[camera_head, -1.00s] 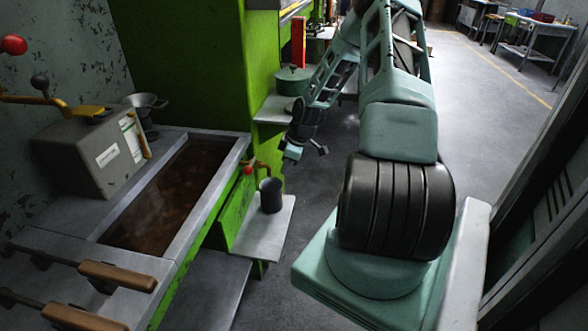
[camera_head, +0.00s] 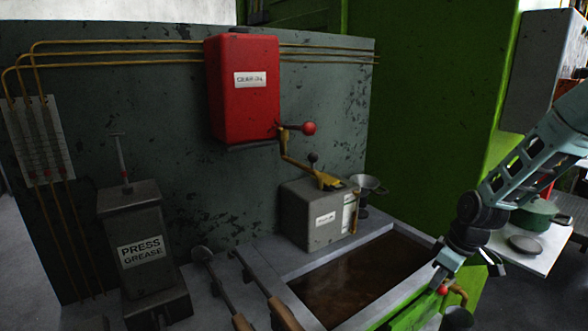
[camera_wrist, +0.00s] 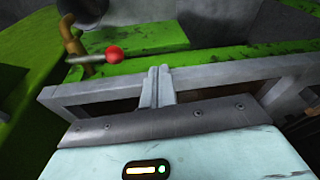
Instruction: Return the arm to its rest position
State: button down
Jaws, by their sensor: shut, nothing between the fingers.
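My gripper (camera_head: 440,279) shows at the right of the head view, at the end of my arm reaching down from the upper right. It hangs by the right end of the oil-filled trough (camera_head: 292,281), close to a red-knobbed tap (camera_head: 444,290) in the picture. In the wrist view, the two fingers of my gripper (camera_wrist: 157,84) are together, with nothing between them. The red knob (camera_wrist: 114,54) of the tap lies beyond and left of the fingertips there, apart from them.
A dark cup (camera_head: 457,319) shows below the tap. A green pot (camera_head: 541,215) stands on a shelf at right.

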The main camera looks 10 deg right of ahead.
jog(key=s+a+r, duration=0.3)
jog(key=a, duration=0.4)
jog(key=s+a+r+n+g, duration=0.1)
jog(key=s+a+r, duration=0.2)
jog(key=a, duration=0.5)
jog(key=s+a+r, duration=0.3)
jog(key=a+r, duration=0.1)
jog(key=a, duration=0.3)
jog(key=s+a+r, duration=0.2)
jog(key=s+a, duration=0.2)
jog(key=s, duration=0.4)
jog(key=s+a+r+h, duration=0.1)
jog(key=s+a, duration=0.3)
jog(key=s, duration=0.4)
jog(key=shift+s+r+g, duration=0.15)
jog(key=shift+r+g, duration=0.25)
jog(key=shift+r, duration=0.25)
jog(key=shift+a, duration=0.1)
